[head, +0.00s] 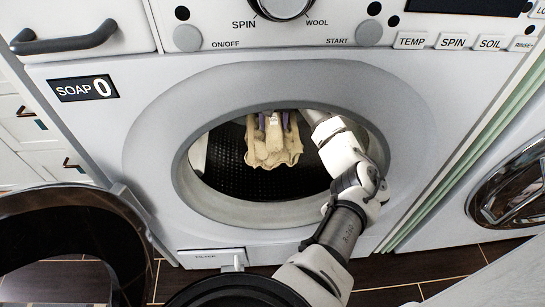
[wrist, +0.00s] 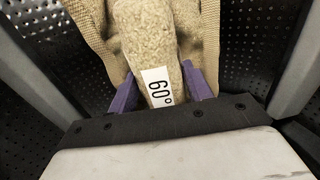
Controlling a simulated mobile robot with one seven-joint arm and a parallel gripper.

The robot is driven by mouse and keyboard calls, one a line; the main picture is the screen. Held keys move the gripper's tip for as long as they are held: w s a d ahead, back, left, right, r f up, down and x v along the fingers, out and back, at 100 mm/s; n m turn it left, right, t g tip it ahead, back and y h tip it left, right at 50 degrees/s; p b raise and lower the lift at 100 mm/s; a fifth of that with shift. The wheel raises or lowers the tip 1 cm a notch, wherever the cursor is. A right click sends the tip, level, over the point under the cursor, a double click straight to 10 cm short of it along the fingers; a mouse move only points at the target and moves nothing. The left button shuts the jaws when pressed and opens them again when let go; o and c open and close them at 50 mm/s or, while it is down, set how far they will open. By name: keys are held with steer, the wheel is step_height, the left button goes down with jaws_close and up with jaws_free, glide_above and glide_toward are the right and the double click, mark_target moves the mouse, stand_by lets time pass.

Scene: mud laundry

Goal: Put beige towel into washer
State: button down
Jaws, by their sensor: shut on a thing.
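The beige towel (head: 272,145) hangs bunched inside the dark drum of the washer (head: 150,140), seen through its round opening. In the wrist view the towel (wrist: 145,40) fills the top middle and carries a white tag marked 60°. My gripper (head: 273,122) is inside the drum, its purple fingers shut on the towel. In the wrist view the fingers of my gripper (wrist: 158,88) press on both sides of a towel fold. My arm reaches in through the right side of the opening. The upper part of the gripper is hidden by the washer's rim in the head view.
The open washer door (head: 130,225) stands at the lower left. A second machine with a round door (head: 512,190) is at the right. Perforated drum walls (wrist: 40,70) surround the gripper closely. Drawers (head: 35,135) are at the far left. Dark tiled floor shows below.

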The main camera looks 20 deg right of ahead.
step_height(320, 180, down, 9)
steer(key=shift+s+b, duration=0.1)
steer(key=shift+b, duration=0.85)
steer(key=shift+f+b, duration=0.35)
steer(key=shift+f, duration=0.3)
steer(key=c, duration=0.6)
jaws_free()
steer(key=shift+c, duration=0.2)
step_height(320, 180, up, 8)
steer(key=shift+r+p, duration=0.1)
steer(key=shift+p, duration=1.15)
steer(key=shift+r, duration=0.25)
